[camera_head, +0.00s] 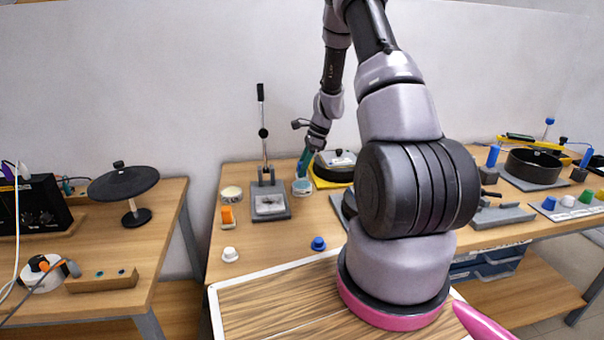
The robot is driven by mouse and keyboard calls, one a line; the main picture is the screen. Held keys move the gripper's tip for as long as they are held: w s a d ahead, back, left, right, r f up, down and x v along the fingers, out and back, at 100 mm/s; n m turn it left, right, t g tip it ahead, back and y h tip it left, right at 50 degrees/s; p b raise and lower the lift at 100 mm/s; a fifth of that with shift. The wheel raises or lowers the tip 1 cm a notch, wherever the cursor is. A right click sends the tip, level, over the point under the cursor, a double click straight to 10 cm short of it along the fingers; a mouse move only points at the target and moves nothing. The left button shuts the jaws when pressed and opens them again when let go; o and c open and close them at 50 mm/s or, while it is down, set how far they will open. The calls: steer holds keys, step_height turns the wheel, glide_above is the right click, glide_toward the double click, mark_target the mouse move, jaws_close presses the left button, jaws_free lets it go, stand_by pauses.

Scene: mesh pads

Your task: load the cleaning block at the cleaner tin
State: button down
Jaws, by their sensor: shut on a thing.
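My gripper (306,165) is at the back of the middle table, pointing down. It is shut on a slim teal thing (303,168), which I take to be the cleaning block, though it is too small to be sure. Its lower end is right above or in a small round pale-blue tin (302,187), likely the cleaner tin. I cannot tell whether they touch. A second round tin with a cream top (232,193) stands to the left.
A lever press (270,203) stands just left of the pale-blue tin. A lidded black pan (335,165) on a yellow base is close on the right. An orange-and-white block (227,215), a white knob (230,254) and a blue knob (319,243) stand nearer. The table between the knobs is clear.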

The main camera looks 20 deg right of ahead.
mark_target(298, 164)
steer(key=shift+r, duration=2.15)
steer(key=shift+s+a+f+n+g, duration=0.15)
steer(key=shift+a+n+g, duration=0.2)
steer(key=shift+n, duration=0.15)
steer(key=s+a+f+n+g+h, duration=0.1)
steer(key=s+a+n+g+h, duration=0.3)
steer(key=n, duration=1.5)
steer(key=shift+s+a+f+g, duration=0.35)
steer(key=shift+s+a+g, duration=0.1)
steer(key=shift+s+a, duration=0.25)
